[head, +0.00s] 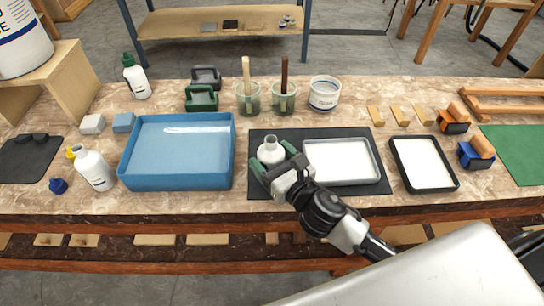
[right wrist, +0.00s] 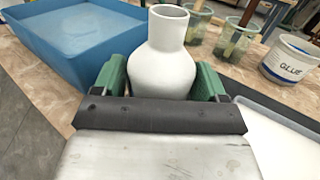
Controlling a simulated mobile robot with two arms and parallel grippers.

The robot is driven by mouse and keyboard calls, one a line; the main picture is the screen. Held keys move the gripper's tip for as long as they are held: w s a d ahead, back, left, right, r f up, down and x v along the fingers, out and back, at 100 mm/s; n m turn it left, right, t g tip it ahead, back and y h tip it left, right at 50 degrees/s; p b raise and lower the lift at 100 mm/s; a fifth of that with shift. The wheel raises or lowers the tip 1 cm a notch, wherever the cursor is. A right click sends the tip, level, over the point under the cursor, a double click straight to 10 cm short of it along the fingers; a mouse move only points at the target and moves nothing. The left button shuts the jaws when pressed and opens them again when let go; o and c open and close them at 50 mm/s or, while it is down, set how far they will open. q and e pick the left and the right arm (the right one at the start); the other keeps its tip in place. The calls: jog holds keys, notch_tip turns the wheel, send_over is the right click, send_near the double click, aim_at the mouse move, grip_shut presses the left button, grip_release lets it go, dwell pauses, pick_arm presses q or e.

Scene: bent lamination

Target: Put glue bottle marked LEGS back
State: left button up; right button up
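A white bottle (head: 270,151) with an open, capless neck stands upright over the dark mat (head: 262,190), left of the white tray. My right gripper (head: 274,166) has its green fingers against both sides of this bottle. The right wrist view shows the bottle (right wrist: 165,55) between the fingers; no label shows on this side. A white bottle with a yellow nozzle (head: 93,167) stands at the left, its label unreadable. A white bottle with a green cap (head: 136,77) stands farther back. I cannot read LEGS on any bottle. My left gripper is not in view.
A blue tray (head: 127,165) is left of the mat, and a white tray (head: 342,162) lies on it. A black-rimmed tray (head: 424,163) is to the right. Brush jars (head: 248,98) and a glue tub (head: 324,93) stand behind. A small blue cap (head: 58,186) lies near the front left.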

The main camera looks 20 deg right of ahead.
jog(key=shift+o, duration=1.2)
jog(key=shift+r, duration=0.25)
jog(key=b+v, duration=0.2)
jog(key=v, duration=0.8)
jog(key=shift+s+d+f, duration=0.1)
jog(key=shift+s+f, duration=0.05)
jog(key=shift+s, duration=0.2)
jog(key=shift+s+d+b, duration=0.2)
jog(key=shift+s+b, duration=0.1)
jog(key=shift+s, duration=0.35)
